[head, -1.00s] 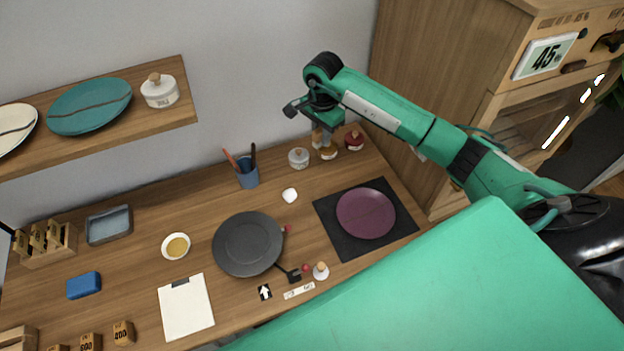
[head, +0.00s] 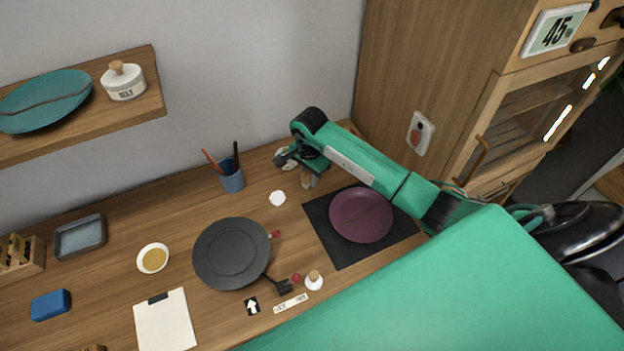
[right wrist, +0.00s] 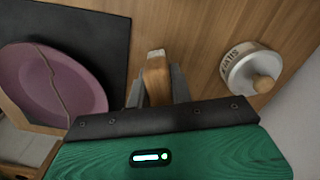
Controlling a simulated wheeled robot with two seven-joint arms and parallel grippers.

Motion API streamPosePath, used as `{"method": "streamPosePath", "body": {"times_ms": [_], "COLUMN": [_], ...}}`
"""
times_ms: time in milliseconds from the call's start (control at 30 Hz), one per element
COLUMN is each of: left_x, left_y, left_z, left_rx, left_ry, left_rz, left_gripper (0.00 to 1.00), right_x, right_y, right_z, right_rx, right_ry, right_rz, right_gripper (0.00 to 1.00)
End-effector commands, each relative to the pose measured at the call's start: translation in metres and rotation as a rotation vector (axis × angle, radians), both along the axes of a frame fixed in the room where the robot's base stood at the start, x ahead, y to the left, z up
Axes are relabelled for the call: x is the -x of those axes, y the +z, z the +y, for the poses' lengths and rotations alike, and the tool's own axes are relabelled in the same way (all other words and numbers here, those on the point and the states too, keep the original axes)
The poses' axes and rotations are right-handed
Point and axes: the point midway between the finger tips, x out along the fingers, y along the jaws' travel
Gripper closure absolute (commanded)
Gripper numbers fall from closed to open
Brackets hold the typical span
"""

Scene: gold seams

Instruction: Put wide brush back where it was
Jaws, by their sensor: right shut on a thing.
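My right gripper (head: 304,168) is shut on the wide brush (head: 306,181) above the back of the table, to the right of the blue cup. In the right wrist view the brush (right wrist: 157,80) is a wooden piece with a pale end, held between the two dark fingers of the gripper (right wrist: 158,92). Its lower end is hard to make out, so I cannot tell whether it touches the table. The blue cup (head: 231,178) holds a red-handled and a dark-handled tool. My left gripper is not in view.
A purple plate (head: 361,215) with a seam lies on a black mat (head: 325,248), close to the gripper. A white lidded jar (right wrist: 248,68) stands beside the brush. A dark pan-like disc (head: 230,253) and a small white piece (head: 277,198) lie farther left.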

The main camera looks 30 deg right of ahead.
Motion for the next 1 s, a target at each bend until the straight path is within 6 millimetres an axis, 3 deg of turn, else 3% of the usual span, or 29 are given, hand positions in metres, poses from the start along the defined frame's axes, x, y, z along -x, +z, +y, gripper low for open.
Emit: {"method": "streamPosePath", "body": {"times_ms": [33,100,533,567,633,1000], "left_x": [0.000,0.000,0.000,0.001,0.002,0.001], "left_y": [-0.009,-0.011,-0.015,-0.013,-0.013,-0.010], "left_z": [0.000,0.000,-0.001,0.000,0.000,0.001], "left_rx": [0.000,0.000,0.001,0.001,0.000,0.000], "left_ry": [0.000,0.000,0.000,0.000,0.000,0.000], "left_rz": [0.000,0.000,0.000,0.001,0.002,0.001], "left_gripper": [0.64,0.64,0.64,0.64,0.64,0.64], "right_x": [0.002,0.003,0.003,0.003,0.003,0.003], "right_y": [-0.014,-0.020,-0.025,-0.023,-0.022,-0.019], "right_z": [0.004,0.006,0.005,0.005,0.006,0.006], "right_rx": [-0.003,-0.002,0.001,0.000,0.000,-0.001], "right_ry": [0.002,0.004,0.005,0.005,0.005,0.005], "right_rz": [0.002,0.002,0.000,0.000,0.000,0.000], "right_gripper": [0.97,0.97,0.97,0.73,0.59,0.57]}}
